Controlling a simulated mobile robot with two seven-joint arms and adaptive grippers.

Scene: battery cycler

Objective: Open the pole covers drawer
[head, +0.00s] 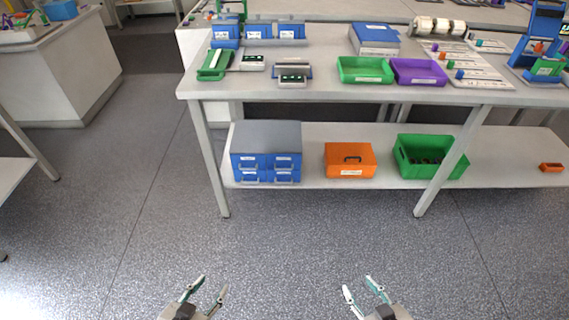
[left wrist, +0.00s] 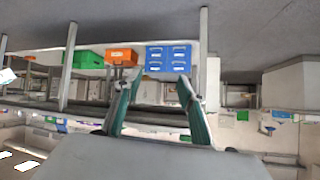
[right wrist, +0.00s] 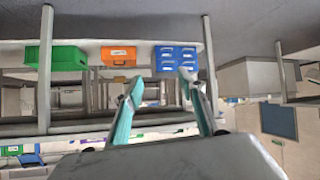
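A blue drawer cabinet (head: 266,152) with a grey top stands on the lower shelf of the workbench, at its left end. Its front has several small drawers with grey handles and white labels. The labels are too small to read, so I cannot tell which drawer is the pole covers one. All drawers look shut. The cabinet also shows upside down in the left wrist view (left wrist: 168,58) and the right wrist view (right wrist: 177,60). My left gripper (head: 213,283) and right gripper (head: 357,284) are both open and empty, low in front of the bench, well apart from the cabinet.
An orange case (head: 350,160) and a green crate (head: 428,158) stand right of the cabinet on the lower shelf (head: 312,178). Bench legs (head: 209,160) rise at the left and right (head: 452,160). The tabletop above holds trays and devices. The floor before the bench is clear.

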